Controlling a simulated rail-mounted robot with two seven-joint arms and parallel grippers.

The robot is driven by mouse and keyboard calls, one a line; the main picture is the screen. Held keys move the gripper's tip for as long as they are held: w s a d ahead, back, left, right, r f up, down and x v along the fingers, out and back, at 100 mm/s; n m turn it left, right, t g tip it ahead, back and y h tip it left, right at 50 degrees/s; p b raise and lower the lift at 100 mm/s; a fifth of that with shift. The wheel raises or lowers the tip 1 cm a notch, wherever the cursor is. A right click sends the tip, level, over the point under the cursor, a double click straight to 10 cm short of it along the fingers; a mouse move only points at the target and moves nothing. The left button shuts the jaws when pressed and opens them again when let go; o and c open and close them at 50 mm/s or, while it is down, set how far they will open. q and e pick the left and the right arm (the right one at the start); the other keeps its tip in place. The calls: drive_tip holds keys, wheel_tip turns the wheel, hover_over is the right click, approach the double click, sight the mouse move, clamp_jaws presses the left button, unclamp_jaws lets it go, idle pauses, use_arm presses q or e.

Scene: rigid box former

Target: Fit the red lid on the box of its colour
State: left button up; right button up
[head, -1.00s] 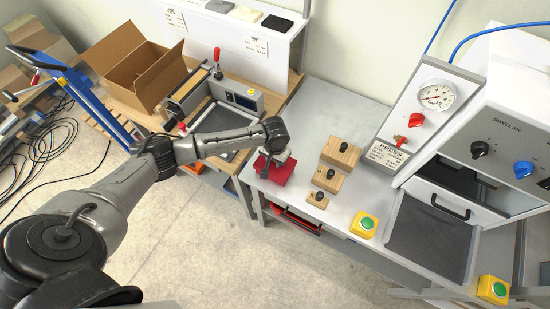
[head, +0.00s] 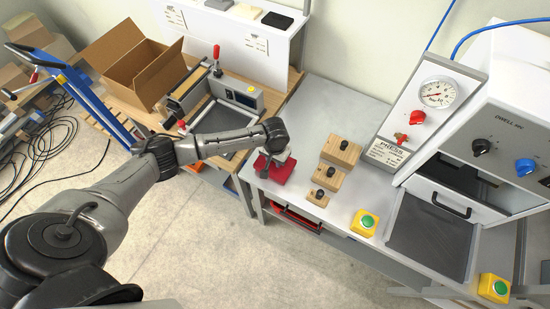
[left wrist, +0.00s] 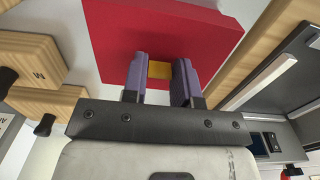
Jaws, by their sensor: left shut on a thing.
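A flat red piece, which looks like the red lid (head: 275,173), is at the left end of the grey bench, under my left gripper (head: 267,157). In the left wrist view the red lid (left wrist: 105,40) is a plain square behind the fingers. The purple fingers of my left gripper (left wrist: 160,80) are shut on a small yellow-orange part (left wrist: 160,70) in front of the red face. I cannot tell whether the red piece rests on the bench or on something hidden under it. I cannot make out a separate red box. My right gripper is not in view.
Several wooden blocks with black knobs (head: 340,151) stand just right of the red piece. Further right are a green button (head: 365,222) and the press with its gauge (head: 437,94). An open cardboard box (head: 138,70) and a clamp fixture (head: 235,92) are at the left.

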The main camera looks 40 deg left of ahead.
use_arm(q)
drive_tip(key=shift+f, duration=0.25)
idle(0.7)
drive_tip(key=o, duration=1)
drive_tip(key=shift+r, duration=0.1)
wheel_tip(320, 180, up, 14)
drive_tip(key=shift+p, duration=0.45)
drive_tip(key=shift+m, duration=0.3)
